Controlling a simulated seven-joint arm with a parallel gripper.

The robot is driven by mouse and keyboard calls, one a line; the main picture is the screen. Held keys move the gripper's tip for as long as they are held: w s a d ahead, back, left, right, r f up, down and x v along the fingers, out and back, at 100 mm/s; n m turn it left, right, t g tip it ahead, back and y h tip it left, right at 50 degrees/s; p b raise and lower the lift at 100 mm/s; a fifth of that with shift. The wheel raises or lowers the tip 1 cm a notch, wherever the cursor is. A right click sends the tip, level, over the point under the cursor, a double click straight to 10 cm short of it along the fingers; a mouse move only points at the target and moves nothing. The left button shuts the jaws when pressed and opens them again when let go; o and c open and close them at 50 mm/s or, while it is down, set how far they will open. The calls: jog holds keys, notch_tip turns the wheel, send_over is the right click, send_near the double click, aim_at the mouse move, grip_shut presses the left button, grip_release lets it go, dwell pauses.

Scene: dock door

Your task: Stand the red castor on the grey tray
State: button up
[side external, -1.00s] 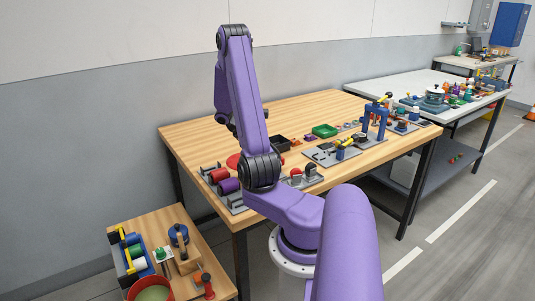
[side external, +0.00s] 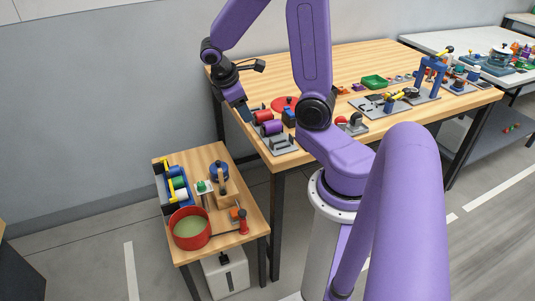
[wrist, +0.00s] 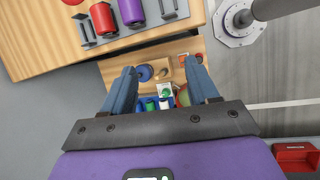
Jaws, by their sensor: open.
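My gripper (side external: 246,112) hangs with blue fingers pointing down by the left end of the wooden table. In the wrist view my gripper (wrist: 162,68) has its fingers wide apart with nothing between them. A small red rounded piece (side external: 341,120) sits near a dark upright piece on a grey plate (side external: 355,130), right of my arm; these may be the red castor and grey tray, but I cannot tell surely. My arm link partly blocks that area. Neither is clear in the wrist view.
A grey rack (side external: 283,147) holds red and purple cylinders (side external: 271,128) at the table's left end. A lower side table (side external: 222,247) bears a red pot (side external: 190,228), spools and small tools. The table's back is mostly clear.

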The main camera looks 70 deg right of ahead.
jog(key=s+a+r+n+t+y, duration=0.1)
jog(key=s+a, duration=0.1)
jog(key=a, duration=0.4)
jog(key=s+a+r+n+t+y, duration=0.1)
jog(key=s+a, duration=0.1)
jog(key=a, duration=0.5)
jog(key=s+a+r+n+y, duration=0.1)
jog(key=s+a+n+y, duration=0.1)
jog(key=s+a, duration=0.5)
jog(key=s+y, duration=0.1)
jog(key=s, duration=0.3)
jog(key=shift+s+a+n, duration=0.15)
jog(key=shift+a+n, duration=0.2)
jog(key=shift+n, duration=0.05)
